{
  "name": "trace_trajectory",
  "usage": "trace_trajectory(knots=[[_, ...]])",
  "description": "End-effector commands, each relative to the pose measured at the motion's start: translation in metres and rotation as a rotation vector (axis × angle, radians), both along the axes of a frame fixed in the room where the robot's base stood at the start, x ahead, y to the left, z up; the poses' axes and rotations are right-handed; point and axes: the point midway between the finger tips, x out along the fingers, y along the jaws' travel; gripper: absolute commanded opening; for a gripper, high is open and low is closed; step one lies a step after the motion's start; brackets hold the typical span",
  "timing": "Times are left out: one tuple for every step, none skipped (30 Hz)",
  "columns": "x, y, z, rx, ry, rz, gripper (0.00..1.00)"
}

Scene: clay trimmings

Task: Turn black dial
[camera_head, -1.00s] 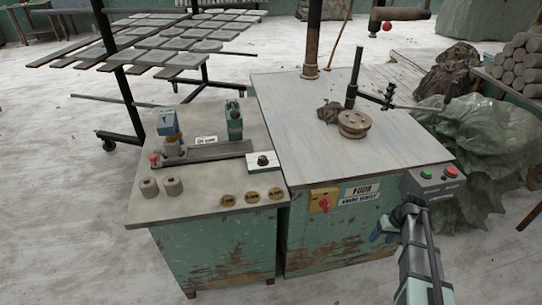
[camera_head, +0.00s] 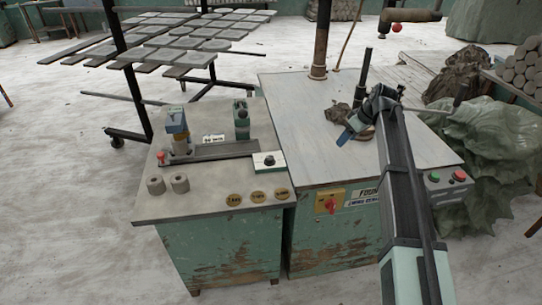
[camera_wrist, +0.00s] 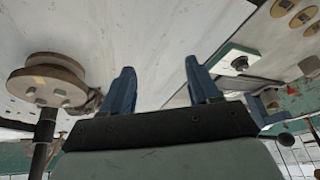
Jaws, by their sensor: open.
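The black dial (camera_head: 269,160) sits on a small white plate with a green base, near the right edge of the left bench top. In the wrist view the dial (camera_wrist: 240,63) is to the right, beyond my right finger. My gripper (camera_head: 352,133) is over the right bench top, to the right of the dial and apart from it. In the wrist view my gripper (camera_wrist: 163,85) has its two blue fingers spread, with nothing between them. The arm hides part of the right bench and its wheel in the head view.
A round wheel (camera_wrist: 48,82) on a post is left of my fingers in the wrist view. Two grey cylinders (camera_head: 168,184), a blue-topped device (camera_head: 177,128) and brass discs (camera_head: 257,196) are on the left bench. A red switch (camera_head: 330,203) is on the right bench's front.

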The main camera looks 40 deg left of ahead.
Motion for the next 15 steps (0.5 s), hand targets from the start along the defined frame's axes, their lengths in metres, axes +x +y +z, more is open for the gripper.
trace_trajectory(knots=[[-0.013, 0.025, 0.005, -0.003, -0.007, 0.066, 0.61], [-0.021, 0.038, 0.007, -0.003, -0.011, 0.106, 0.61], [-0.032, 0.055, 0.011, -0.006, -0.017, 0.16, 0.61], [-0.041, 0.068, 0.013, -0.007, -0.021, 0.2, 0.61], [-0.05, 0.08, 0.016, -0.008, -0.027, 0.24, 0.61], [-0.061, 0.095, 0.02, -0.009, -0.033, 0.29, 0.61], [-0.069, 0.106, 0.022, -0.01, -0.036, 0.325, 0.61], [-0.077, 0.115, 0.024, -0.01, -0.04, 0.36, 0.61], [-0.087, 0.128, 0.027, -0.01, -0.045, 0.402, 0.61], [-0.094, 0.135, 0.029, -0.01, -0.048, 0.429, 0.61], [-0.101, 0.143, 0.03, -0.011, -0.051, 0.456, 0.61], [-0.108, 0.151, 0.032, -0.011, -0.054, 0.486, 0.61], [-0.113, 0.156, 0.033, -0.011, -0.057, 0.507, 0.61], [-0.118, 0.161, 0.034, -0.012, -0.058, 0.524, 0.61], [-0.122, 0.165, 0.036, -0.011, -0.061, 0.541, 0.61]])
